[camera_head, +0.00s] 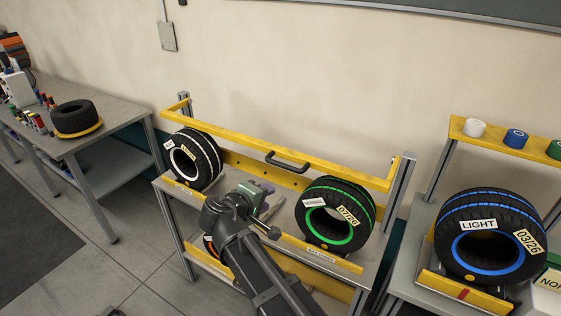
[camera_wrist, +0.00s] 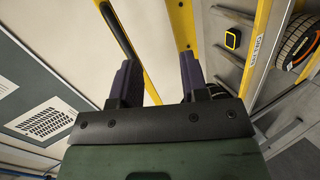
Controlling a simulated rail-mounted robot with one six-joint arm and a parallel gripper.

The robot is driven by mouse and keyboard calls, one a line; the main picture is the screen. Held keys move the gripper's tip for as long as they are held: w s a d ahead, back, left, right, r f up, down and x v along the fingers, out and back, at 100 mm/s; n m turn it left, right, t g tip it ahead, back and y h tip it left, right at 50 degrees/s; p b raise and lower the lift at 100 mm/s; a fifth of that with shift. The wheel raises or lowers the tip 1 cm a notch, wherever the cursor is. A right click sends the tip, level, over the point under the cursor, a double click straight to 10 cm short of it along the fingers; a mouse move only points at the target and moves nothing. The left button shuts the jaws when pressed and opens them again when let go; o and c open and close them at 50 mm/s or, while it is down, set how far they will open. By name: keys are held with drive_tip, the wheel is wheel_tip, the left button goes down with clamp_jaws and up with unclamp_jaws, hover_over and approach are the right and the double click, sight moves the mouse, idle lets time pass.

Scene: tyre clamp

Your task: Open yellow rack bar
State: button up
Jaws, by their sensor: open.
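The yellow rack bar (camera_head: 235,139) runs across the top front of the middle rack, between its two posts. A black handle (camera_head: 288,162) is fixed near the bar's middle.
The rack holds a white-striped tyre (camera_head: 193,160) at left and a green-striped tyre (camera_head: 335,215) at right, either side of my arm. A blue-striped tyre (camera_head: 490,238) stands on the right rack. A grey table (camera_head: 115,112) is at left. Open floor lies between table and rack.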

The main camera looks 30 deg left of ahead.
sight(281, 166)
drive_tip(key=w+t, duration=0.1)
drive_tip(key=w, duration=0.3)
drive_tip(key=w+a+r+n+t+b, duration=0.1)
drive_tip(key=w, duration=0.3)
drive_tip(key=w+n+y+b, duration=0.1)
drive_tip(key=w, duration=0.4)
drive_tip(key=shift+a+r+t, duration=0.2)
drive_tip(key=shift+t, duration=0.2)
clamp_jaws()
